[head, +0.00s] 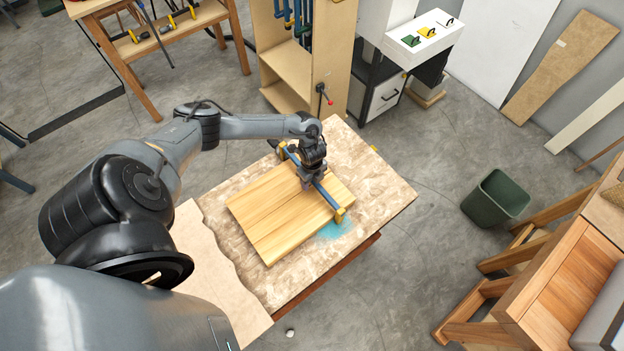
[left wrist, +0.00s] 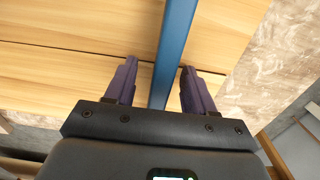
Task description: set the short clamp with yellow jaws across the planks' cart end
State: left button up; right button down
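The pale wooden planks (head: 262,217) lie side by side on the worktable. A clamp with a blue bar (head: 329,196) and yellow jaws (head: 340,214) spans them near their right end, with a yellow jaw at each side of the planks. My left gripper (head: 306,184) is over the middle of the bar, pointing down. In the left wrist view its purple fingers (left wrist: 158,85) stand apart on either side of the blue bar (left wrist: 174,45), with gaps showing, above the planks (left wrist: 85,75). My right gripper is not in view.
The worktable (head: 385,190) has a mottled top, with a blue patch (head: 334,230) by the near jaw. A shelf unit (head: 290,65) and drawer cabinet (head: 385,95) stand behind; a green bin (head: 495,200) is right.

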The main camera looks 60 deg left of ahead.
pick_arm(q)
notch_tip(320, 180, up, 11)
jog(key=shift+f+p, duration=0.1)
jog(key=shift+p, duration=0.2)
dwell(0.5)
dwell(0.4)
notch_tip(320, 180, up, 6)
jog(key=p, duration=0.6)
dwell(0.6)
notch_tip(320, 180, up, 5)
jog(key=p, duration=0.5)
